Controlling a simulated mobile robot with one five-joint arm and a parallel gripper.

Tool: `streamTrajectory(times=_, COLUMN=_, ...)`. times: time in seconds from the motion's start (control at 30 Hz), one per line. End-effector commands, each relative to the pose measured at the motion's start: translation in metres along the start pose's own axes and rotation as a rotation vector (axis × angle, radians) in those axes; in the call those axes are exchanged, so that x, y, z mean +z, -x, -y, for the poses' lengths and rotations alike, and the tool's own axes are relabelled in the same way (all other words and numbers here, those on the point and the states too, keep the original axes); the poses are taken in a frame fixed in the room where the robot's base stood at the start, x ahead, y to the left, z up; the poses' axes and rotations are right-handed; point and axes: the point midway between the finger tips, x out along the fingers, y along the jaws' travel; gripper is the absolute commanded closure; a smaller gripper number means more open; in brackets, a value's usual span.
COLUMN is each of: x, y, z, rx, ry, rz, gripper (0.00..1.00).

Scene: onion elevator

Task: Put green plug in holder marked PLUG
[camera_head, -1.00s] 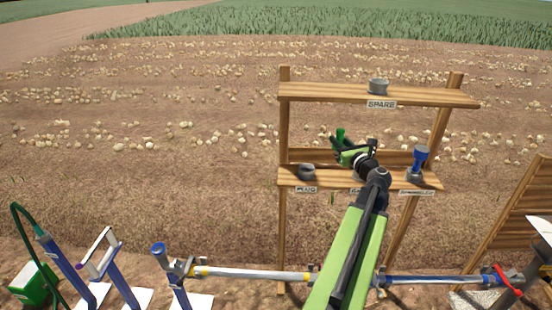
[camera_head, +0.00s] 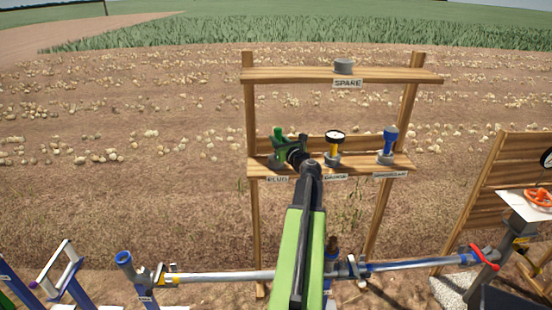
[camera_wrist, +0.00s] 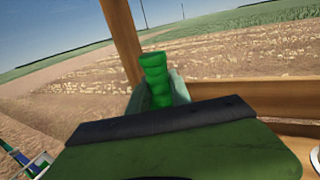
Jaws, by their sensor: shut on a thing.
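The green plug (camera_head: 278,133) is held upright in my gripper (camera_head: 281,147), which is shut on it. It also shows in the wrist view (camera_wrist: 156,78), between the fingertips. The holder marked PLUG (camera_head: 276,164) is a dark grey ring at the left end of the lower shelf. In the head view the plug is right above this holder. My gripper partly covers that spot, and I cannot tell whether the plug's lower end is inside the ring. The PLUG label (camera_head: 277,179) is on the shelf's front edge.
On the lower shelf (camera_head: 350,169), a gauge (camera_head: 334,147) and a blue-handled part (camera_head: 388,146) stand in holders to the right. An empty grey holder (camera_head: 344,66) marked SPARE is on the upper shelf. A long pipe (camera_head: 225,277) runs across the front.

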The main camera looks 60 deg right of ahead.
Motion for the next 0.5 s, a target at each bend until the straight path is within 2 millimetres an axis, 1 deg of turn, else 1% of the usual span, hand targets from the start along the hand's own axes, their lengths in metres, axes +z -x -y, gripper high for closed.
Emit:
streamTrajectory(times=0.03, x=-0.004, y=-0.001, z=-0.004, rx=0.0, ry=0.0, rz=0.0, gripper=1.0)
streamTrajectory(times=0.07, x=-0.004, y=-0.002, z=-0.006, rx=0.0, ry=0.0, rz=0.0, gripper=1.0)
streamTrajectory(times=0.17, x=-0.004, y=-0.002, z=-0.007, rx=0.0, ry=0.0, rz=0.0, gripper=1.0)
streamTrajectory(times=0.23, x=-0.007, y=-0.002, z=-0.006, rx=0.0, ry=0.0, rz=0.0, gripper=1.0)
streamTrajectory(times=0.27, x=-0.011, y=-0.002, z=-0.006, rx=0.0, ry=0.0, rz=0.0, gripper=1.0)
streamTrajectory(times=0.43, x=-0.042, y=-0.002, z=-0.006, rx=0.0, ry=0.0, rz=0.0, gripper=1.0)
streamTrajectory(times=0.5, x=-0.048, y=-0.002, z=-0.006, rx=0.0, ry=0.0, rz=0.0, gripper=1.0)
